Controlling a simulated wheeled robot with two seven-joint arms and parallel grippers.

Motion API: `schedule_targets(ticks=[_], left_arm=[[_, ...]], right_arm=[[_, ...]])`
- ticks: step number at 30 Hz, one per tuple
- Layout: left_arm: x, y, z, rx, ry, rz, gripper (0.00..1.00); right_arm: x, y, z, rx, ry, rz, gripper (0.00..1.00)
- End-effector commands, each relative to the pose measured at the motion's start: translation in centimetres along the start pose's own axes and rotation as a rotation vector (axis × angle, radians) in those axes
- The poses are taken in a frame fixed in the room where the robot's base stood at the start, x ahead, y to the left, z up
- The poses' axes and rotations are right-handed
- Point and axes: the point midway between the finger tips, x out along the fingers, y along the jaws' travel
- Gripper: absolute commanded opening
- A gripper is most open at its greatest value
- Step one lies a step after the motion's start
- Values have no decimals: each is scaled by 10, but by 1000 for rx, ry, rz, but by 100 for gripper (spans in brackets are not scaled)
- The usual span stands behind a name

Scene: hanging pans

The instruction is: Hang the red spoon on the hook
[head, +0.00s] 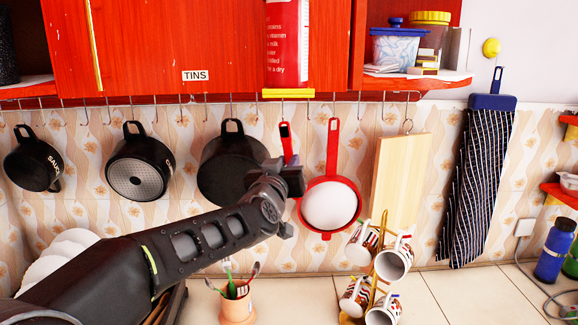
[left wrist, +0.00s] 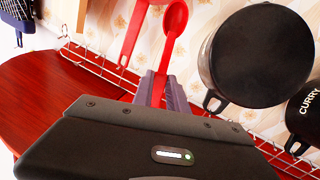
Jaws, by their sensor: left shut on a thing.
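The red spoon (head: 287,147) is upright in the head view, its handle end just below the hook rail. My left gripper (head: 290,174) is shut on its handle and hides the lower part. In the left wrist view the spoon (left wrist: 174,35) shows its bowl, with the handle running between the fingers (left wrist: 160,90). A hook (head: 283,110) hangs right above the handle end. I cannot tell whether the handle's hole is around the hook or only close to it. My right gripper is not in view.
A red-rimmed strainer (head: 331,204) hangs close to the right of the spoon. A black pan (head: 222,165) hangs close to the left. A cutting board (head: 399,180) hangs farther right. A mug stand with mugs (head: 393,262) and a utensil cup (head: 237,306) stand on the counter below.

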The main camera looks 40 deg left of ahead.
Motion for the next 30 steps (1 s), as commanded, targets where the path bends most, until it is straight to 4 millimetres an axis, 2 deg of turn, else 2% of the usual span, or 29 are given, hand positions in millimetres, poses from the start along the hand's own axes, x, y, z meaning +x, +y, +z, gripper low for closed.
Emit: schedule_targets(ticks=[17,30], left_arm=[[3,-1,0,0,5,2,0],[25,-7,1,0,4,2,0]], right_arm=[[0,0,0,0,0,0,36],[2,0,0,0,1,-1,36]])
